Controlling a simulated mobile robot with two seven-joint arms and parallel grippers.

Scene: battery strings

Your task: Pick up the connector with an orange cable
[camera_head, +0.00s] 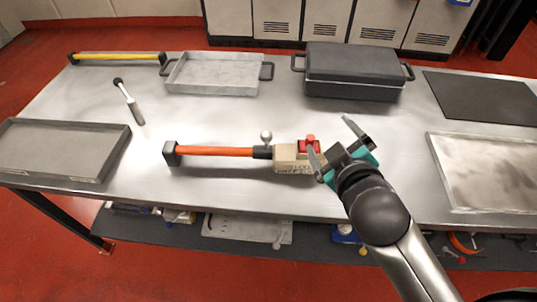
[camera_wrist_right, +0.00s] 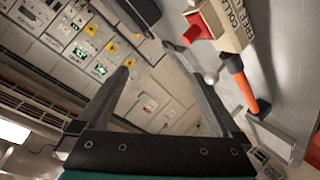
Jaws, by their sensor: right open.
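The connector with the orange cable (camera_head: 214,151) lies near the middle of the metal table. Its beige lettered body (camera_head: 291,158) with a red part on top is at the right end, and a dark block is at the left end. My right gripper (camera_head: 329,133) is open and empty, just right of the beige body, with its left finger close to it; I cannot tell if they touch. In the right wrist view the open fingers (camera_wrist_right: 153,72) have nothing between them, and the connector (camera_wrist_right: 227,27) shows at the upper right. My left gripper is not in view.
A yellow bar-like cable (camera_head: 118,57) lies at the back left, near a dark-headed tool (camera_head: 129,101). Trays stand at left (camera_head: 62,178), back (camera_head: 215,91) and right (camera_head: 470,210). A dark lidded case (camera_head: 352,72) stands at the back.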

